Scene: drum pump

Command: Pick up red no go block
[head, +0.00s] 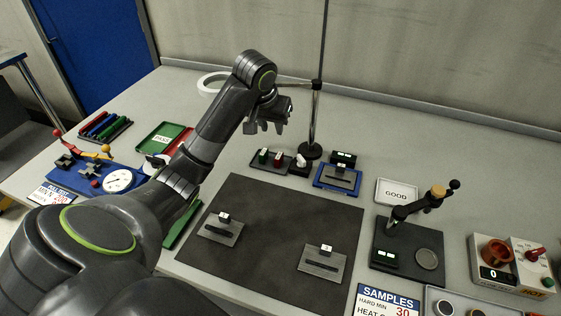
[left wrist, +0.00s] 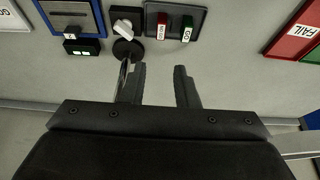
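The red no go block (head: 277,159) stands in a small dark tray (head: 258,168) beside the green go block (head: 263,156), at the back middle of the table. In the left wrist view the red block (left wrist: 162,27) and green block (left wrist: 187,29) sit in the tray near the top edge, with white labels. My left gripper (head: 268,127) is above and behind the tray. Its two fingers (left wrist: 160,82) are apart with nothing between them, and the red block is beyond the fingertips. My right gripper is not in view.
A thin black stand (head: 312,151) rises close to the tray's right; its pole passes beside a finger in the wrist view. A blue-framed device (head: 337,178) is nearby. A dark mat (head: 265,235) holds two grey plates. Green and red trays (head: 160,139) lie left, partly behind my arm.

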